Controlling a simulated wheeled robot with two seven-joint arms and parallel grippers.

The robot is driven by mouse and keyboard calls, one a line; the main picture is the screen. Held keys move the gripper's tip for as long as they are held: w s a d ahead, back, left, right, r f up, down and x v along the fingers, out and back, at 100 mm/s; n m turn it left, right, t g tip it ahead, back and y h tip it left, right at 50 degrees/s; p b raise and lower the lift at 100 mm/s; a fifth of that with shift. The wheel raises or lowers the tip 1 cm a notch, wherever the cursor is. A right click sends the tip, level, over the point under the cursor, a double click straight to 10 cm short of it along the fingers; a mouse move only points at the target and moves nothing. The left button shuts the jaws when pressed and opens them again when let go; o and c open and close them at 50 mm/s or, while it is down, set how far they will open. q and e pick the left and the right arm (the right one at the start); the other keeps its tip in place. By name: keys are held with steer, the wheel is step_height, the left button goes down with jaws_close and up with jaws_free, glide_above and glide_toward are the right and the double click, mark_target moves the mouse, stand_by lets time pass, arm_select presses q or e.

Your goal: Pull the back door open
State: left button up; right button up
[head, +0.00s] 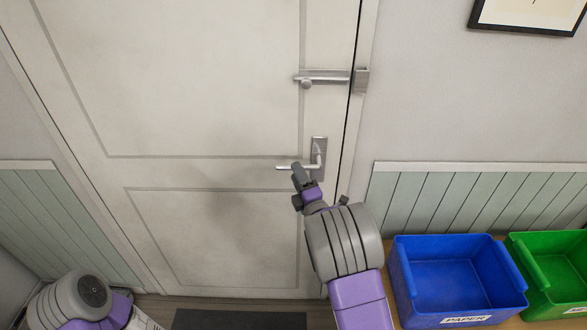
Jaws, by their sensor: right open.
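The off-white panelled back door (215,75) fills the middle of the head view and stands in its frame, with a thin dark gap along its right edge. Its metal lever handle (319,150) is near that edge, the lever pointing left and about level. My right gripper (301,180) is open at the lever, with a finger overlapping it in the picture; I cannot tell whether they touch. Above, a metal slide bolt (326,76) lies level and reaches toward its keeper (361,81) on the frame. Only part of my left arm shows at lower left; its gripper is out of view.
A blue bin (455,315) labelled PAPER and a green bin (545,285) stand at lower right, close to my right arm. A dark mat (240,320) lies before the door. Green panelling (470,200) lines the wall, and a framed picture (530,14) hangs upper right.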

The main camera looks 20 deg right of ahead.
steer(key=shift+x, duration=1.8)
steer(key=shift+f, duration=0.1)
jaws_close()
